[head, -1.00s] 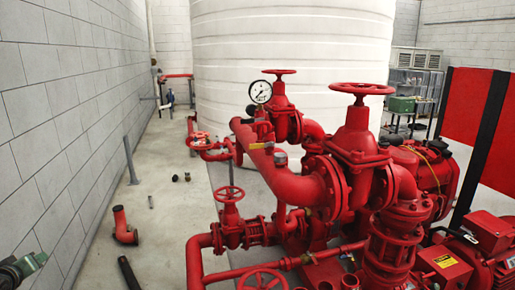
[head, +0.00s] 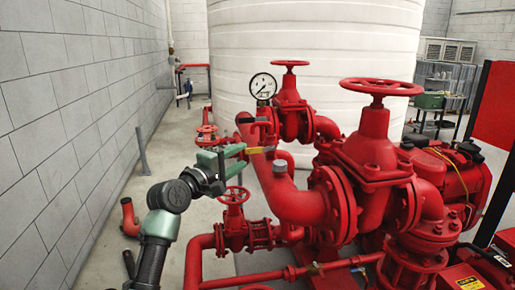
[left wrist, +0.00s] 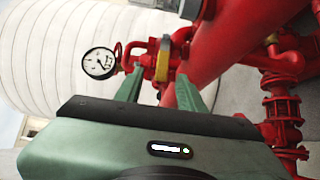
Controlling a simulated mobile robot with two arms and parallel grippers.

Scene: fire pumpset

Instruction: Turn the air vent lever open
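A small yellow lever (head: 262,150), which I take to be the air vent lever, sits on the red pipe below the pressure gauge. It also shows in the left wrist view (left wrist: 163,60), just beyond the fingertips and roughly between them. My left gripper (head: 240,156) reaches in from the left beside the lever. In the left wrist view its two green fingers (left wrist: 160,88) are apart with nothing clearly held between them. I cannot tell whether a finger touches the lever. My right gripper is not in view.
The white-faced pressure gauge (head: 263,86) stands just above the lever. A large red gate valve (head: 375,150) and a smaller handwheel valve (head: 234,210) are close by. A white tank (head: 330,40) stands behind. Floor is open along the grey wall (head: 70,100) at left.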

